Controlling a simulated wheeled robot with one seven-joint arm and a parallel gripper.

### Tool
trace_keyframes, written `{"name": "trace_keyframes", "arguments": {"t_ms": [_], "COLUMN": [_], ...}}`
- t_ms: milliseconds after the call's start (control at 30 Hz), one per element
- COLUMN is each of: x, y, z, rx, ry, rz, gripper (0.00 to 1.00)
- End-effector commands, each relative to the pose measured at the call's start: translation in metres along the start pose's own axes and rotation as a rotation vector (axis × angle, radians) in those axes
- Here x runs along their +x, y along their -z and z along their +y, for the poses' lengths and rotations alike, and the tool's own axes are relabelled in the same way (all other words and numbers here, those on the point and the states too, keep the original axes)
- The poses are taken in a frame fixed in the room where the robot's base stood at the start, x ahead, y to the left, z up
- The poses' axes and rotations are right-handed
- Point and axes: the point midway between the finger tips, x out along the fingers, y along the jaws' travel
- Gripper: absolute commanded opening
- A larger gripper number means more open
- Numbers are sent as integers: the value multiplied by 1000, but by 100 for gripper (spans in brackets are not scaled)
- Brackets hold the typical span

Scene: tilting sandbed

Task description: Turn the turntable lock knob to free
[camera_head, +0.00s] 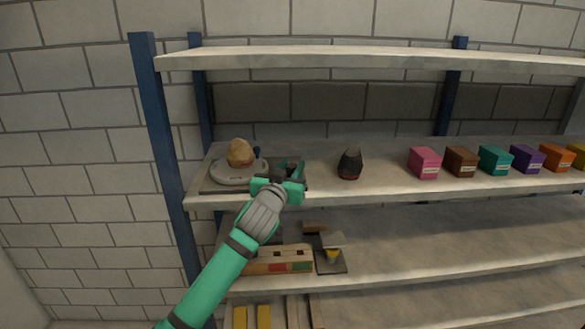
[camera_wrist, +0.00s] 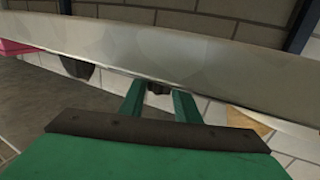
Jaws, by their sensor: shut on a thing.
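The turntable (camera_head: 226,177) is a pale round disc on a dark base plate (camera_head: 212,188), at the left end of the middle shelf. A tan lump (camera_head: 240,152) sits on it. My gripper (camera_head: 290,168) is over the right part of the base plate, right of the disc. In the wrist view my gripper (camera_wrist: 158,98) has its two green fingers on either side of a small dark knob (camera_wrist: 158,88), and it is shut on this knob. Most of the knob is hidden by the fingers, so its turn position cannot be told.
A small dark blue part (camera_head: 256,151) stands behind the disc. A black pointed object (camera_head: 350,164) stands right of my gripper, with several coloured boxes, the first a pink box (camera_head: 424,162), further right. The top shelf (camera_head: 350,59) hangs above. A wooden box (camera_head: 280,262) is below.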

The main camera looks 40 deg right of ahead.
Motion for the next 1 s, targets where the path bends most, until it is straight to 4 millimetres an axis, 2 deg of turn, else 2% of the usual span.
{"name": "trace_keyframes", "arguments": {"t_ms": [367,1000], "x": [1,2], "y": [-2,-2], "z": [6,5], "rx": [-9,-2], "ry": [193,749], "rz": [-1,-5], "gripper": [7,7]}}
